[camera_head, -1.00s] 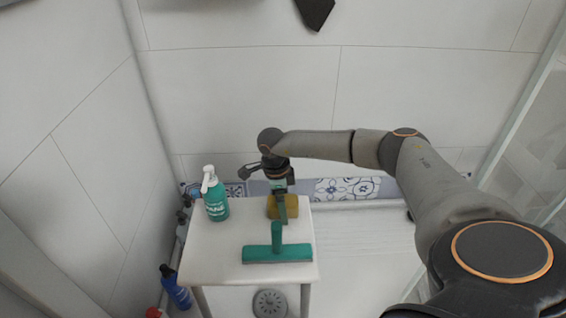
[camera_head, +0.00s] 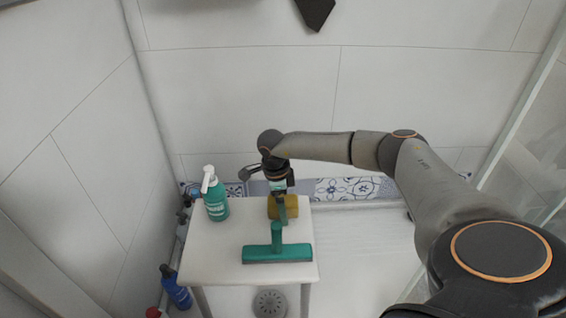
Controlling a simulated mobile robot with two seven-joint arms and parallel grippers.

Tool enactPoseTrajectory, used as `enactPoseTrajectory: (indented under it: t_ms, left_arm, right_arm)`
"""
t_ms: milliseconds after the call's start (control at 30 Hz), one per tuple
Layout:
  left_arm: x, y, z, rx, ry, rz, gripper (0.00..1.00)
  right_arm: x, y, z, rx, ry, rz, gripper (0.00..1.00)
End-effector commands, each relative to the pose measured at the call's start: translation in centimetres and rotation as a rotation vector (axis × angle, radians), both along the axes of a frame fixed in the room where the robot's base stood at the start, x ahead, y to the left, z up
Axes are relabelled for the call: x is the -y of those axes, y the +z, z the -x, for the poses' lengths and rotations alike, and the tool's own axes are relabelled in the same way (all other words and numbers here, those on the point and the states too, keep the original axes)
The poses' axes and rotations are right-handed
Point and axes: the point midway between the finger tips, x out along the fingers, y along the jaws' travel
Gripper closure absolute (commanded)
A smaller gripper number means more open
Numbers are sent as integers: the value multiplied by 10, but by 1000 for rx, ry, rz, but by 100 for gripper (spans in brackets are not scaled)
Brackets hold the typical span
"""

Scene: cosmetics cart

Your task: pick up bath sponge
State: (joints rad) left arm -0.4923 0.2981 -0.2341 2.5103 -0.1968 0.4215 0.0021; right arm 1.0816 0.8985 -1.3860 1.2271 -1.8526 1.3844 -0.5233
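The bath sponge (camera_head: 291,207) is a yellow-brown block at the back right of the small white table (camera_head: 212,262). My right gripper (camera_head: 282,215) points down over the sponge, and its finger covers part of the sponge's front. From this angle I cannot tell whether the fingers are open or shut, or whether they touch the sponge. The sponge appears to rest on the table top. My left gripper is not in view.
A teal pump bottle (camera_head: 216,203) stands to the left of the sponge. A teal squeegee (camera_head: 277,252) lies in front of it. A blue bottle (camera_head: 176,288) and a red-capped item (camera_head: 154,312) are low at the left. The tiled wall is close behind.

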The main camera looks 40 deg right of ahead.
Motion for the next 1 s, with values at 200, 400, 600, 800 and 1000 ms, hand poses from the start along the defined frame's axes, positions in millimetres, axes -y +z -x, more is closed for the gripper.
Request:
enactPoseTrajectory:
  t_ms: [200,400,600,800,1000]
  left_arm:
    - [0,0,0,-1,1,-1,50]
    - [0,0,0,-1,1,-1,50]
    - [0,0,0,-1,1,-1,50]
    - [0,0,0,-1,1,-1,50]
    - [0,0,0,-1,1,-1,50]
  right_arm:
    - [0,0,0,0,0,0,22]
    - [0,0,0,0,0,0,45]
    - [0,0,0,-1,0,-1,68]
    - [0,0,0,0,0,0,86]
    - [0,1,0,0,0,0,86]
